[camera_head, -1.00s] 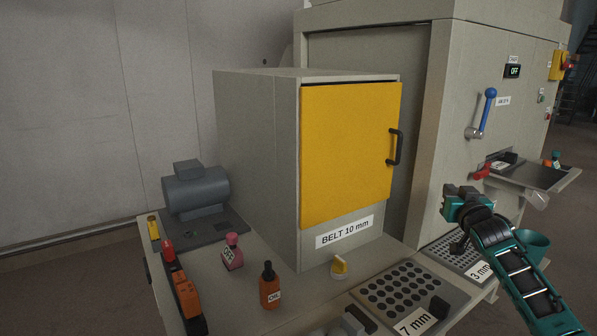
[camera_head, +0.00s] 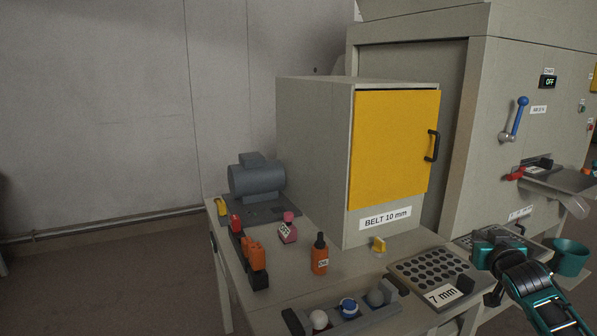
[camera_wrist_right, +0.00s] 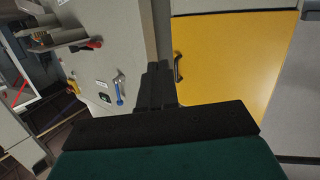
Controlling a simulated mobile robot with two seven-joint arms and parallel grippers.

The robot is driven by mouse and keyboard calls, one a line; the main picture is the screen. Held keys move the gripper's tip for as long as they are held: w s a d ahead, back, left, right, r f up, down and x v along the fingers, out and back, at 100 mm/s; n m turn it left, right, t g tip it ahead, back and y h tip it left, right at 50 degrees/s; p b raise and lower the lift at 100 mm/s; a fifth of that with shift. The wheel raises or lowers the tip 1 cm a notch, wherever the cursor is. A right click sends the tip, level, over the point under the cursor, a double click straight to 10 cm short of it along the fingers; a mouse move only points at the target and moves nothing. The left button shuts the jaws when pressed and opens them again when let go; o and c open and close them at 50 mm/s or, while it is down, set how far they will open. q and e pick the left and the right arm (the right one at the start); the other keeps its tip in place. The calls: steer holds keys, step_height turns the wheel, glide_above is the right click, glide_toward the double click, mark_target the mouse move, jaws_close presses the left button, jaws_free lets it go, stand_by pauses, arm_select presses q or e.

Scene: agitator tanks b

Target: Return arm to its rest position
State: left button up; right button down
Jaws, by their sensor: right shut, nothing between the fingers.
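My right arm comes in from the lower right of the head view, teal and black. Its gripper (camera_head: 489,242) is over the bench's right part, in front of the grey machine, with nothing held. In the right wrist view the dark fingers (camera_wrist_right: 157,75) are together, with the yellow door and the machine beyond them. The fingertips are small and partly hidden in the head view. My left arm and gripper do not show.
A grey cabinet with a shut yellow door (camera_head: 394,150) stands on the bench. The 7 mm perforated tray (camera_head: 407,267), a teal cup (camera_head: 570,257), an oil bottle (camera_head: 319,257) and a grey motor (camera_head: 256,180) are around it. Floor at left is clear.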

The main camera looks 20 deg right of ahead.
steer(key=s+a+f+n+g+y, duration=0.2)
steer(key=s+a+f+g, duration=0.15)
steer(key=a+f, duration=0.55)
steer(key=s+a+f+n+g+y, duration=0.2)
steer(key=s+a+f, duration=0.35)
steer(key=a, duration=0.55)
steer(key=s+a+f+n+g+y, duration=0.2)
steer(key=s+a+g+y, duration=0.25)
steer(key=s+a, duration=1.3)
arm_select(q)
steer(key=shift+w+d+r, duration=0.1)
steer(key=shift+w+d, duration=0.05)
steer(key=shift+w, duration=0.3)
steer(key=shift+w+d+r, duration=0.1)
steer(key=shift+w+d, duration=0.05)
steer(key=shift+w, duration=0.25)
arm_select(e)
steer(key=w+a+f+n+t, duration=0.1)
steer(key=w+a+f+t, duration=0.2)
steer(key=w+f+t, duration=0.3)
steer(key=shift+w+f+y, duration=0.4)
steer(key=shift+f+y, duration=0.05)
steer(key=shift+f, duration=0.75)
steer(key=shift+a, duration=0.1)
